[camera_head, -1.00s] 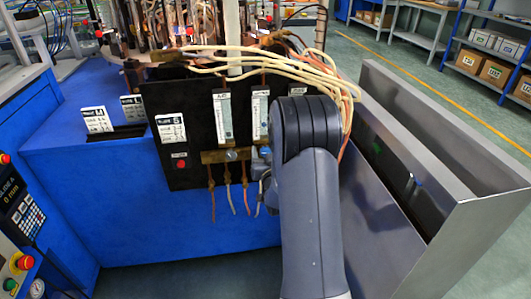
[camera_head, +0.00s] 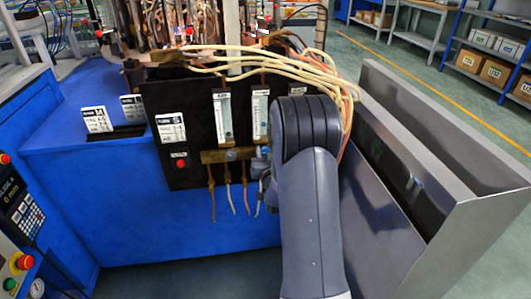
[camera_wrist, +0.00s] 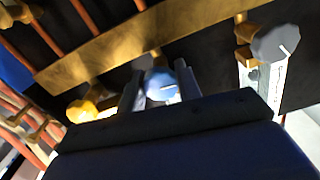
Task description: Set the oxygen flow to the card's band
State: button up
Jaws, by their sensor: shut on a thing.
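In the wrist view, my gripper (camera_wrist: 159,88) has its two fingers on either side of a blue knob (camera_wrist: 160,83) with a white pointer line, and is shut on it. The knob sits below a brass manifold bar (camera_wrist: 150,40). In the head view, flow tubes (camera_head: 225,116) and (camera_head: 260,115) stand on a black panel (camera_head: 196,98), and a third tube top (camera_head: 297,90) is mostly hidden by my arm. Their float heights are too small to read. A white card (camera_head: 171,127) is on the panel's left; its small text is unreadable.
In the wrist view, a grey knob (camera_wrist: 275,43) is to the right and a yellow knob (camera_wrist: 85,108) to the left. Two more cards (camera_head: 97,119) and (camera_head: 132,107) stand on the blue housing. Loose hoses (camera_head: 290,60) drape over the panel. A steel trough (camera_head: 445,180) stands at right.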

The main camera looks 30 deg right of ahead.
jog(key=shift+f+b, duration=0.15)
jog(key=shift+b, duration=0.3)
jog(key=n+b, duration=0.2)
jog(key=shift+f+b, duration=0.1)
jog(key=shift+b, duration=0.2)
jog(key=n+b, duration=0.3)
jog(key=b, duration=0.1)
jog(key=shift+r+n, duration=0.2)
jog(key=shift+n, duration=0.2)
jog(key=shift+r, duration=0.1)
jog(key=o, duration=1)
jog(key=shift+c, duration=0.2)
jog(key=shift+s, duration=0.1)
jog(key=v, duration=1)
jog(key=shift+s+p, duration=0.3)
jog(key=shift+p, duration=0.05)
